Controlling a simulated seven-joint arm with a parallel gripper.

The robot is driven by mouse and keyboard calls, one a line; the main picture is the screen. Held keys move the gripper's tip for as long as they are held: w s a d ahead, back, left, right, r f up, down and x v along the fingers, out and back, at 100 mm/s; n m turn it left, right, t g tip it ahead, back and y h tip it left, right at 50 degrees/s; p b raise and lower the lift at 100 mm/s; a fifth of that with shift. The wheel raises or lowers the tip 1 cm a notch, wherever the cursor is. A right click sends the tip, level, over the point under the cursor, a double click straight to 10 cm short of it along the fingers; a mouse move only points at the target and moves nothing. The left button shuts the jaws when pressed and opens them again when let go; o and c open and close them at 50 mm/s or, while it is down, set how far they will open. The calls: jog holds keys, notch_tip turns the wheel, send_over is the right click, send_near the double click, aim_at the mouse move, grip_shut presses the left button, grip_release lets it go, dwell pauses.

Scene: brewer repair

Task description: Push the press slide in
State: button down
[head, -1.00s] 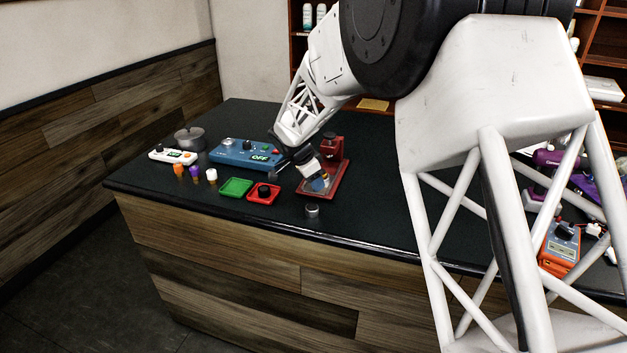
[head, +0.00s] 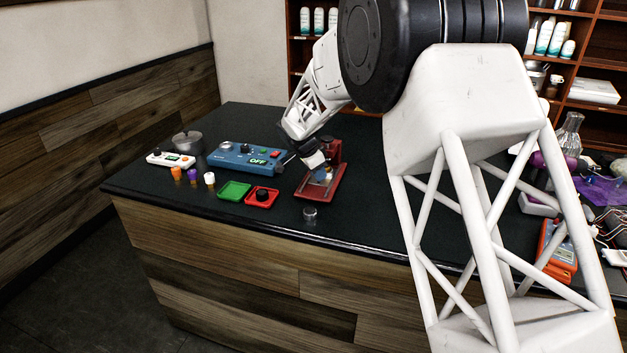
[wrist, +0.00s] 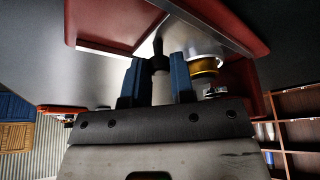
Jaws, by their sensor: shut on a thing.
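The red press (head: 310,193) stands on the dark counter, its flat base toward the front edge and its upright block (head: 334,148) behind. My gripper (head: 323,174) is low over the press base, close in front of the upright. In the wrist view, my blue-tipped fingers (wrist: 158,75) are on either side of a small black knob (wrist: 160,62) on a thin dark stem, and they are shut on it. The knob appears to be the press slide's handle. A silver and gold cylinder (wrist: 204,65) sits just right of the fingers. The slide's body is mostly hidden.
A green tray (head: 234,190) and a red tray (head: 262,197) with a black knob lie left of the press. A blue box reading OFF (head: 240,157) is behind them. A small metal cylinder (head: 310,213) stands near the front edge. Counter around it is clear.

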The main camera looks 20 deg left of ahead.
jog(key=shift+w+r, duration=0.15)
jog(key=shift+w, duration=1.35)
jog(key=c, duration=1)
grip_release()
jog(key=v, duration=0.7)
jog(key=shift+s+a+r, duration=0.1)
jog(key=shift+a+r, duration=0.05)
jog(key=shift+r, duration=0.1)
